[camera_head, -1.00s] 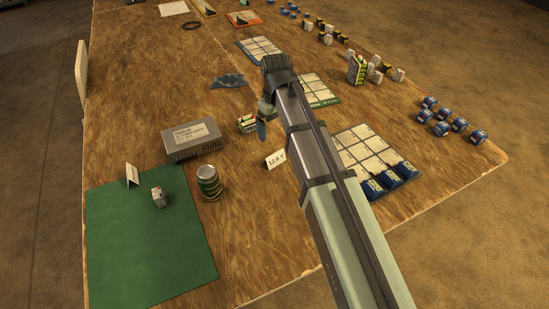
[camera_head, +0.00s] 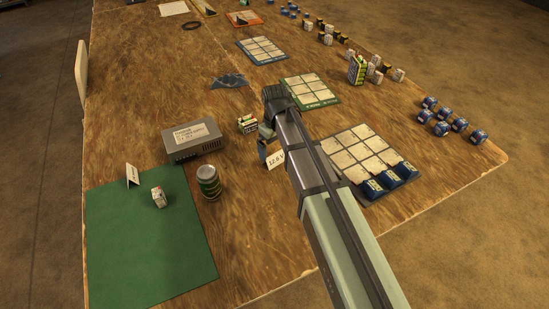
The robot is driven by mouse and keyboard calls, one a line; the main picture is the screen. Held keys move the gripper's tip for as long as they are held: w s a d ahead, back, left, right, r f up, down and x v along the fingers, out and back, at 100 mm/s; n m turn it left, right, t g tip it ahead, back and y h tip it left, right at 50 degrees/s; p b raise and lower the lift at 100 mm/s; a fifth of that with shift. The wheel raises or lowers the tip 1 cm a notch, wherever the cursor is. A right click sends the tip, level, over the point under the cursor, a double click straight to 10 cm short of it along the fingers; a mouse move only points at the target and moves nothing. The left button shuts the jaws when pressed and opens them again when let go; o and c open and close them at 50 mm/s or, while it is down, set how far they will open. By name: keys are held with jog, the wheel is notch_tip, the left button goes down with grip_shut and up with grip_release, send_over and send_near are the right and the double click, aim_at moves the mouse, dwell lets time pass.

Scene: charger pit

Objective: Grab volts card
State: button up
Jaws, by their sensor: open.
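A small white card reading "12.6 V" (camera_head: 275,160) stands tilted on the wooden table, left of the blue-edged grid board. My gripper (camera_head: 263,150) points down at the card's upper left edge and overlaps it in the picture. My gripper is open. Its fingers are small and partly seen side-on, so I cannot tell whether they straddle or touch the card. My arm hides the table right of the card.
A can (camera_head: 208,182) and a grey power supply (camera_head: 192,140) stand to the left. A small battery box (camera_head: 247,123) is just behind my gripper. The grid board (camera_head: 361,149) holds blue blocks. A green mat (camera_head: 150,245) lies front left.

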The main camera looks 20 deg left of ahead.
aim_at(275, 154)
notch_tip(275, 154, down, 4)
jog(key=shift+a+f, duration=0.1)
jog(key=c, duration=0.8)
jog(key=shift+r, duration=0.2)
